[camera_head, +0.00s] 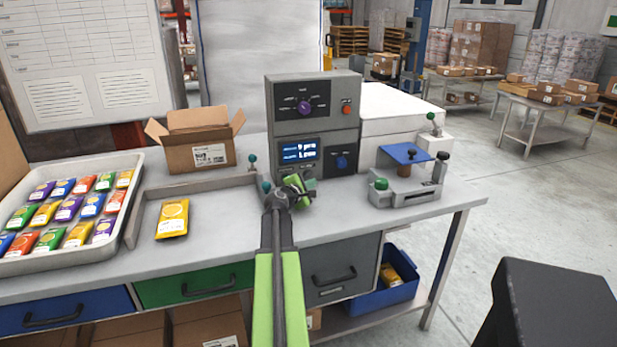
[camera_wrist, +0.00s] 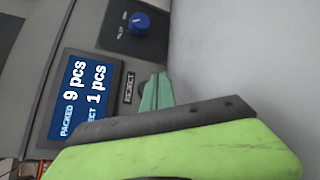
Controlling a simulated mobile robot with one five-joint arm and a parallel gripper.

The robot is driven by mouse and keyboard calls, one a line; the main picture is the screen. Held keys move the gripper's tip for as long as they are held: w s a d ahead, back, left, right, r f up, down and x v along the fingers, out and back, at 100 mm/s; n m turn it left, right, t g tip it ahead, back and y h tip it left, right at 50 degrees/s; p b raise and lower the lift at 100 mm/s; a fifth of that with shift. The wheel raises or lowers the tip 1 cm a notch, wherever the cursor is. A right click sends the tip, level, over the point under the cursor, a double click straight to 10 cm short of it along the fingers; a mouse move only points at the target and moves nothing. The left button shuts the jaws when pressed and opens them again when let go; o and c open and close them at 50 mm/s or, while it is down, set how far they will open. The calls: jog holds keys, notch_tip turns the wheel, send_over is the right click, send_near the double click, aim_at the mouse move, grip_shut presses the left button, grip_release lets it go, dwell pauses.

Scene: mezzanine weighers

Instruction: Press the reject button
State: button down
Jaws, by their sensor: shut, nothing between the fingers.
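The grey control box (camera_head: 315,88) stands on the bench, with a lit display (camera_head: 299,151). In the wrist view the display (camera_wrist: 82,97) reads packed 9 pcs and, on the partly covered line below, 1 pcs. The REJECT label (camera_wrist: 130,88) is on the panel beside it. My gripper (camera_head: 306,184) is in front of the panel's lower part. In the wrist view its greenish fingertips (camera_wrist: 156,92) are together and empty, right beside the label. The reject button itself is hidden behind my gripper; I cannot tell whether the fingers touch it.
A blue knob (camera_head: 341,161) and a purple dial (camera_head: 306,107) are on the box. A clamp fixture (camera_head: 405,190) stands to the right. At left are an open carton (camera_head: 200,155), a yellow packet (camera_head: 172,218) and a packet tray (camera_head: 118,160).

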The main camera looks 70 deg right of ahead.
jog(key=shift+s+a, duration=0.95)
jog(key=shift+a, duration=0.2)
